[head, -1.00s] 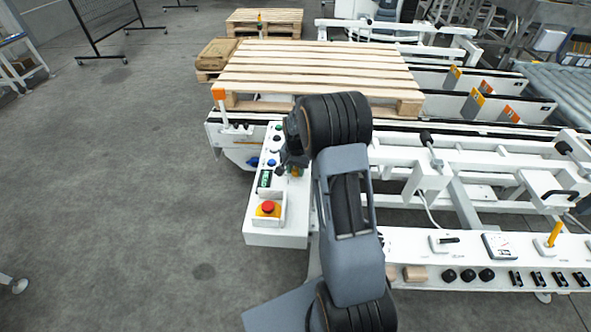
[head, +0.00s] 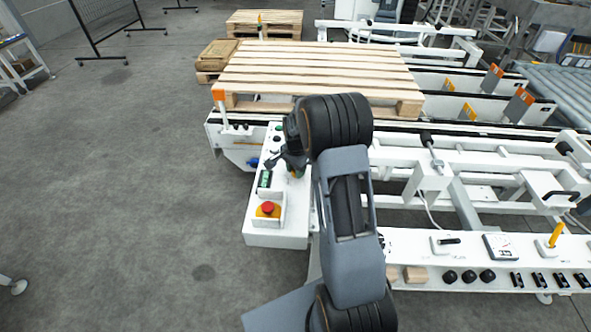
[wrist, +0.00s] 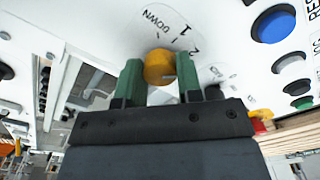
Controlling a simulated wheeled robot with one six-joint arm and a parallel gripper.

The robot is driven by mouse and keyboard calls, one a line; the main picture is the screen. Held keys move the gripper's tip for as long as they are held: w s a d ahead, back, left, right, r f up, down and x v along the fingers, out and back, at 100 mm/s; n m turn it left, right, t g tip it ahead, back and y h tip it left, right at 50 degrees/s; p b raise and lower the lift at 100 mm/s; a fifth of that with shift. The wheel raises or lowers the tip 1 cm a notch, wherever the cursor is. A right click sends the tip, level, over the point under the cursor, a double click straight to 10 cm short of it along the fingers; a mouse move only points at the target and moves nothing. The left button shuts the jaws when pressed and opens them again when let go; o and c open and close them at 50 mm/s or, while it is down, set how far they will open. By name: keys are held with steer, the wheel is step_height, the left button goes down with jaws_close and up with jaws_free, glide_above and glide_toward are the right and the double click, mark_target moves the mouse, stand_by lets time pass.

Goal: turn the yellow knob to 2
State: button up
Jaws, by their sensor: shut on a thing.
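The yellow knob (wrist: 159,64) sits on a white panel (wrist: 110,22) in the wrist view. My gripper (wrist: 160,80) has its green fingers on both sides of the knob and is shut on it. Printed marks DOWN, 1 and 2 curve around the knob's far side, with the 2 to its upper right. I cannot tell clearly which mark the knob points at. In the head view my gripper (head: 291,160) is low over the white control box (head: 262,238), and my arm and fingers mostly hide the knob.
A red emergency button (head: 267,208) on a yellow base stands near the box's front end. A blue button (wrist: 273,24) and several smaller buttons are right of the knob in the wrist view. A wooden pallet (head: 315,70) lies behind the box. Open floor is at the left.

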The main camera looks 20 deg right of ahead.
steer(key=shift+w+r, duration=0.1)
steer(key=o, duration=0.9)
step_height(320, 180, up, 14)
steer(key=shift+f+p, duration=0.15)
steer(key=shift+p, duration=0.15)
stand_by(0.5)
